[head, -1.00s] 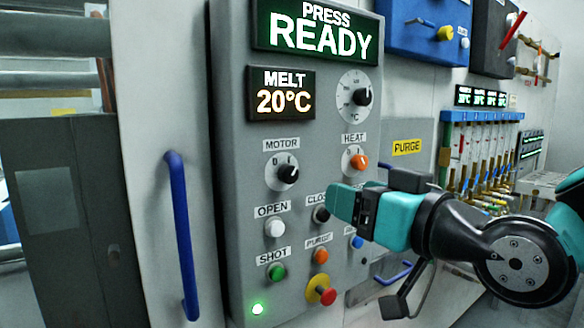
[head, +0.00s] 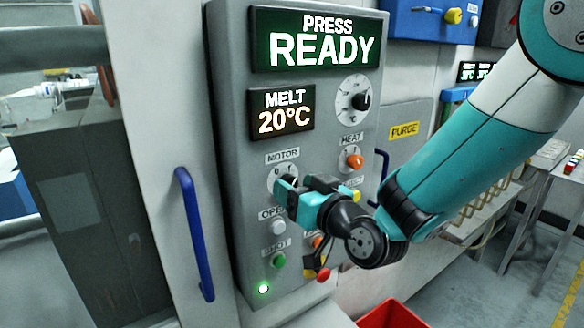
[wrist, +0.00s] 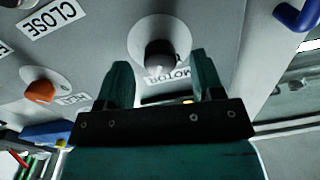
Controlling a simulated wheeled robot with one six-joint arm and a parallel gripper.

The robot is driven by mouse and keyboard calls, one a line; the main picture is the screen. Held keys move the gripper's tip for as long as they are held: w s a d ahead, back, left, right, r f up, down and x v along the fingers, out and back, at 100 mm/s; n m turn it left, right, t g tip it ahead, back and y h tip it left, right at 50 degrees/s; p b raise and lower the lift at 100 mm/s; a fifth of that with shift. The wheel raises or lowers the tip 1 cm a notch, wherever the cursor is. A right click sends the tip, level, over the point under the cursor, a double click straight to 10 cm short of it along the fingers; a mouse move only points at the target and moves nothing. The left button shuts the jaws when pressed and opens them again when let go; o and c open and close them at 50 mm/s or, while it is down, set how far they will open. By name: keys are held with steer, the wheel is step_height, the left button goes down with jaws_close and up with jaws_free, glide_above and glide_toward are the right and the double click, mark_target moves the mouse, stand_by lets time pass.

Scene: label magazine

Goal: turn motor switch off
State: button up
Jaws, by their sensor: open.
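The motor switch is a dark round knob (wrist: 160,55) on a pale round plate. In the wrist view the picture is upside down and the knob shows just beyond and between my fingertips. In the head view my gripper hides the knob; part of its plate (head: 281,168) shows under the MOTOR label. My gripper (head: 292,187) is open in front of the switch, its two teal fingers (wrist: 163,76) apart on either side of the knob. I cannot tell whether they touch it or which way its pointer faces.
The grey control panel (head: 232,120) reads PRESS READY and MELT 20°C. The orange heat knob (head: 354,161) is to the right of the switch. The white (head: 278,227) and green (head: 278,260) buttons are below. A blue handle (head: 193,235) stands left; a red bin (head: 392,315) is below.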

steer(key=shift+x, duration=0.8)
steer(key=c, duration=0.9)
